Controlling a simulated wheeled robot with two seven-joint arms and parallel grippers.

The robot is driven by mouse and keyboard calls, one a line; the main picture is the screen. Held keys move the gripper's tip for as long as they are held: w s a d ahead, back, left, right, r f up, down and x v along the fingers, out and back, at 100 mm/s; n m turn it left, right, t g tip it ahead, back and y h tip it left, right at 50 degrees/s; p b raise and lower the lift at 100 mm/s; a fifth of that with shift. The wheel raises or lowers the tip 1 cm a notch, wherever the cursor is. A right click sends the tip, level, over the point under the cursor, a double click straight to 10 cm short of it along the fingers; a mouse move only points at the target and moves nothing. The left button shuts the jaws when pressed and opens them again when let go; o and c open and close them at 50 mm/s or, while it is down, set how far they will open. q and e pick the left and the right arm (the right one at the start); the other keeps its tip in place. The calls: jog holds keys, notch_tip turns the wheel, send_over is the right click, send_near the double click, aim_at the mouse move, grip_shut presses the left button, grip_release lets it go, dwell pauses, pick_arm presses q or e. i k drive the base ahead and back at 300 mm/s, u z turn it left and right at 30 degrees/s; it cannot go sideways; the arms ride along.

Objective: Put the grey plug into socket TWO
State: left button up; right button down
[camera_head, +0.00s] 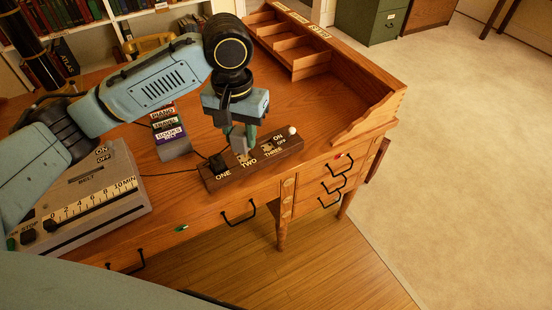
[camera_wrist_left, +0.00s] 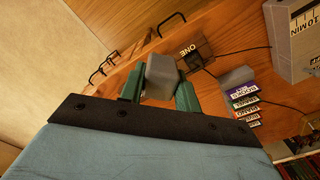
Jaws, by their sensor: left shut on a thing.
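The brown socket strip (camera_head: 262,164) lies near the desk's front edge, with labels ONE, TWO and THREE and an ON/OFF mark. A dark plug (camera_head: 217,162) with a black cord sits at ONE. My left gripper (camera_head: 238,138) points down over the strip, shut on the grey plug (camera_head: 239,149). The plug is close above the TWO area; I cannot tell whether it touches the strip. In the left wrist view the grey plug (camera_wrist_left: 162,72) is between the green fingers of my left gripper (camera_wrist_left: 160,92), and it hides much of the strip (camera_wrist_left: 200,45). My right gripper is not in view.
A grey machine (camera_head: 85,205) with a minute scale stands at the left. A grey holder (camera_head: 173,149) with labelled cards is behind the strip. A wooden pigeonhole organizer (camera_head: 290,45) lines the back. The desk (camera_head: 305,105) is clear right of my gripper.

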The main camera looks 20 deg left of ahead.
aim_at(252, 157)
jog(key=z, duration=1.45)
jog(key=i, duration=1.65)
jog(key=u, duration=3.1)
jog(key=i, duration=0.5)
jog(key=u, duration=0.05)
